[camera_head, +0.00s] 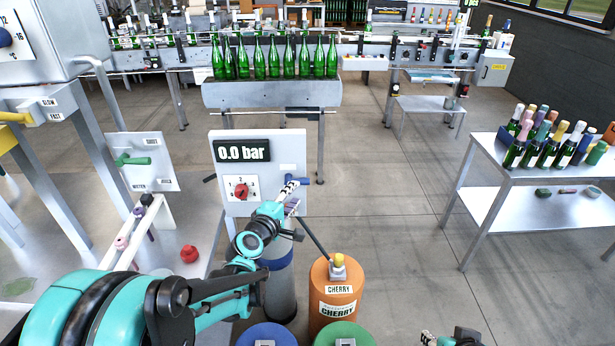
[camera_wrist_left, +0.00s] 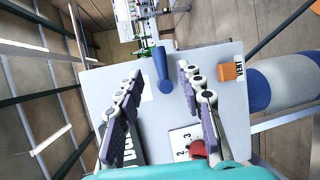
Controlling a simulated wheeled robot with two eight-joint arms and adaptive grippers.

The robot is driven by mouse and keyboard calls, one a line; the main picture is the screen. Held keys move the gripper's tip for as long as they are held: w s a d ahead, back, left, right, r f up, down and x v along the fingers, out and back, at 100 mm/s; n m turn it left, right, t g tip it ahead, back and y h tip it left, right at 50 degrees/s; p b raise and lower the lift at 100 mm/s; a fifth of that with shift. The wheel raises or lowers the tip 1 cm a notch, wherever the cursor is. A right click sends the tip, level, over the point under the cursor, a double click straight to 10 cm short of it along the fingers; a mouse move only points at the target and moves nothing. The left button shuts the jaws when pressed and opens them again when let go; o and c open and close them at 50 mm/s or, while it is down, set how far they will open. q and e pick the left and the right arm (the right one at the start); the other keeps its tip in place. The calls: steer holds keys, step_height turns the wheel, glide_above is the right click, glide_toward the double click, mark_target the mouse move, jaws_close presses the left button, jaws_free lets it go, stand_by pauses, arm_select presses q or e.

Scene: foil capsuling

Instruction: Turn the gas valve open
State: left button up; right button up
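The white control panel (camera_head: 262,150) carries a display (camera_head: 242,151) reading 0.0 bar and a red knob (camera_head: 241,190) on a numbered dial. A blue lever handle (camera_head: 302,181) sits near the panel's right edge and lies sideways. In the left wrist view the blue lever (camera_wrist_left: 162,72) shows between the fingers of my left gripper (camera_wrist_left: 160,74), which are apart on both sides of it. The left gripper (camera_head: 291,193) hides part of the lever in the head view. My right gripper (camera_head: 450,339) is only partly visible at the bottom edge.
An orange block (camera_wrist_left: 229,71) by a VENT label is beside the lever. An orange CHERRY drum (camera_head: 336,295) and a grey-blue cylinder (camera_head: 279,285) stand below the panel. A side panel with a green lever (camera_head: 133,160) stands left.

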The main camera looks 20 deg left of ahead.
mark_target(304, 183)
arm_select(q)
steer(key=b+x, duration=0.1)
steer(key=x, duration=0.6)
steer(key=shift+w+b, duration=0.35)
steer(key=shift+b, duration=0.05)
jaws_close()
